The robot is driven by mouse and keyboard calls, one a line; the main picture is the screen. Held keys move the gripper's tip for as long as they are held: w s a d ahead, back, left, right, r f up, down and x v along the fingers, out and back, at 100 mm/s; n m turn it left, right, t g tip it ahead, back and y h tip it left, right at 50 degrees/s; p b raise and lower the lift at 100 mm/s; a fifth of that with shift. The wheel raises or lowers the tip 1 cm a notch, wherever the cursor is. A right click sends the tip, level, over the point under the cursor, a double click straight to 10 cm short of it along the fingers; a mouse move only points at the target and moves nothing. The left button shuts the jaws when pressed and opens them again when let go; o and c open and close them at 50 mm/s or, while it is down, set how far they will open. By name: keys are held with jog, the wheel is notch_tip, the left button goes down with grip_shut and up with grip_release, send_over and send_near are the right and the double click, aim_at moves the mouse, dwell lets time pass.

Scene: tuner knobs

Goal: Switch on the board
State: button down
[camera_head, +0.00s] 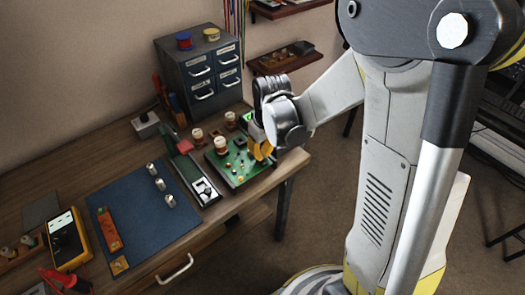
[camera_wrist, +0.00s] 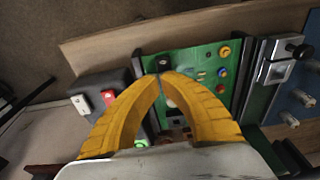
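The green circuit board (camera_head: 236,167) lies near the table's right front edge, with several small coloured parts on it. It also shows in the wrist view (camera_wrist: 205,62). My gripper (camera_head: 262,151) is over the board's right side, its yellow fingers pointing down. In the wrist view the fingertips (camera_wrist: 163,76) are close together at a small black part (camera_wrist: 165,62) on the board's edge. I cannot tell whether they grip it. A dark box with a red switch (camera_wrist: 108,98) and a white button stands beside the board. A green light (camera_wrist: 142,143) shows near the left finger.
A clamp-like metal fixture (camera_head: 205,190) stands left of the board. A blue mat (camera_head: 140,215) holds several metal knobs and an orange strip. A yellow meter (camera_head: 67,240) lies at the left. A grey drawer cabinet (camera_head: 203,70) stands behind. Floor is clear past the table's edge.

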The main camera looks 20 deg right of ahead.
jog(key=shift+w+f+g, duration=0.15)
jog(key=shift+f+g, duration=0.3)
jog(key=shift+g, duration=0.15)
jog(key=shift+r, duration=0.1)
jog(key=shift+s+d+r, duration=0.2)
jog(key=shift+s+r, duration=0.1)
jog(key=shift+s, duration=0.45)
notch_tip(320, 180, up, 14)
jog(key=w+p, duration=0.2)
jog(key=p, duration=0.5)
jog(key=shift+a, duration=0.35)
jog(key=shift+s, duration=0.1)
